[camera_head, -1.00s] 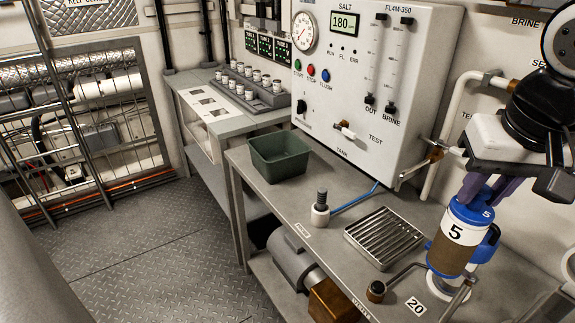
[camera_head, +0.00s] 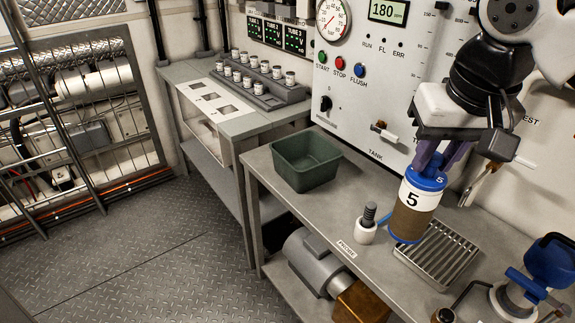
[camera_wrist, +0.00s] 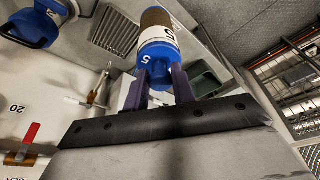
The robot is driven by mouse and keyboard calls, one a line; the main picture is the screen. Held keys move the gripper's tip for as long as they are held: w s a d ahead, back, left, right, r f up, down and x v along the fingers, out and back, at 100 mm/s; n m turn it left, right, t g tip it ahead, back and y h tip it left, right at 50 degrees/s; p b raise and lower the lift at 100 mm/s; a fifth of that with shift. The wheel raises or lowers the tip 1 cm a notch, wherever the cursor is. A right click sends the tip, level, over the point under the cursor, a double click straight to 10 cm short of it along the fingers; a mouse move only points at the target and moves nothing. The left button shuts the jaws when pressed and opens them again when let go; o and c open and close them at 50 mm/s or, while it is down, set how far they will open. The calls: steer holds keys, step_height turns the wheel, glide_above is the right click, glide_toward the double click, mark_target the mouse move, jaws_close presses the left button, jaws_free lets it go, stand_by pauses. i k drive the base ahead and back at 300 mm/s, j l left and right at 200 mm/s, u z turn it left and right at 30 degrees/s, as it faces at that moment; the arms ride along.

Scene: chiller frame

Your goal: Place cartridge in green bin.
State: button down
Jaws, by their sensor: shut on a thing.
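My gripper (camera_head: 434,158) is shut on the cartridge (camera_head: 412,205), a cylinder with a blue cap, a white band marked 5 and a brown lower body. The cartridge hangs roughly upright in front of the drain grate's left part, and I cannot tell its exact height above the bench. In the wrist view the purple fingers grip the blue cap of the cartridge (camera_wrist: 158,50). The green bin (camera_head: 306,162) stands on the bench to the left of the cartridge, and its visible inside looks empty.
A white post with a dark threaded top (camera_head: 366,228) stands between bin and cartridge. The slotted metal grate (camera_head: 440,256) lies on the bench. A blue-topped housing (camera_head: 520,290) is at the lower right. A control panel (camera_head: 375,85) rises behind. A rack of small cups (camera_head: 262,92) sits farther left.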

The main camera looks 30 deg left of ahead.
mark_target(299, 168)
steer(key=i+j+u, duration=0.1)
steer(key=i+j, duration=0.15)
steer(key=i, duration=0.25)
steer(key=i+j+u, duration=0.15)
steer(key=i, duration=0.4)
steer(key=k+j, duration=0.05)
